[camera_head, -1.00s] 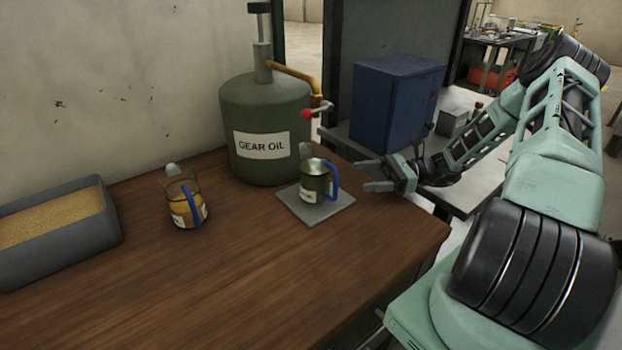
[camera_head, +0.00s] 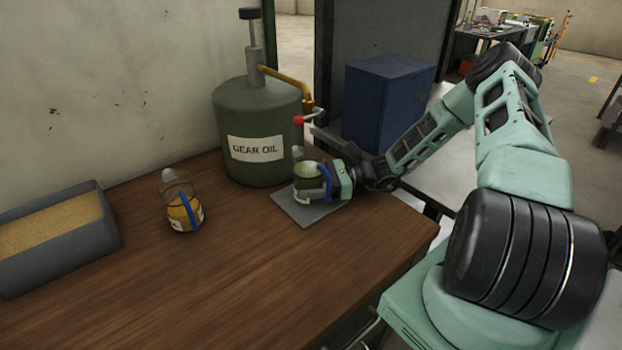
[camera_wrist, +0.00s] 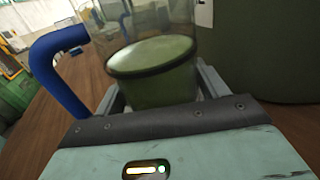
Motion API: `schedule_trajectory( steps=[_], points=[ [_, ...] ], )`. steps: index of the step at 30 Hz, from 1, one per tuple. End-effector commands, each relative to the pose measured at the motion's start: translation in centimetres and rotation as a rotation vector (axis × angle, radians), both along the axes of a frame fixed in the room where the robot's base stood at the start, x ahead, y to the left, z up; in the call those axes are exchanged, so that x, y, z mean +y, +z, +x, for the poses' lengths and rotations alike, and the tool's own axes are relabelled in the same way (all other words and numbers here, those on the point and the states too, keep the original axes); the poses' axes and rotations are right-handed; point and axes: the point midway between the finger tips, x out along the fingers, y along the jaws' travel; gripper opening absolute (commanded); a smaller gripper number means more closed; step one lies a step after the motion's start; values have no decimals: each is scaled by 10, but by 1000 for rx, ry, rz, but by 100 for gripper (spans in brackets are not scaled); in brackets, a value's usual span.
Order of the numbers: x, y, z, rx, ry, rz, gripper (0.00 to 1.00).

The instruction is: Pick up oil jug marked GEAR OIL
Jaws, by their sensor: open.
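The oil jug (camera_head: 309,177) stands on a grey square plate (camera_head: 290,210) at the table's right side, below the spout of the green GEAR OIL drum (camera_head: 258,140). It has a blue handle and green contents; its own label is hidden in the current views. My gripper (camera_head: 318,196) is at the jug, with open fingers on either side of its body. In the wrist view the jug (camera_wrist: 150,75) is between the fingers (camera_wrist: 160,90), its blue handle to the left. Whether the fingers touch it cannot be told.
A second jug with amber oil and a blue handle (camera_head: 182,212) stands further left on the wooden table (camera_head: 230,265). A grey tray of sand-coloured grains (camera_head: 95,245) is at the far left. A blue cabinet (camera_head: 385,105) stands behind my arm. The table's front middle is clear.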

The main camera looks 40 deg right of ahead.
Motion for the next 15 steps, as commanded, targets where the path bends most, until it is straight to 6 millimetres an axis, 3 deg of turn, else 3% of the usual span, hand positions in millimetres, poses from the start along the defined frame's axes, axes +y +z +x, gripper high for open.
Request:
schedule_trajectory(
  steps=[9,13,15],
  points=[
    [5,0,3,0,-1,-1,70],
    [4,0,2,0,-1,0,33],
    [5,1,3,-1,0,0,24]
  ],
)
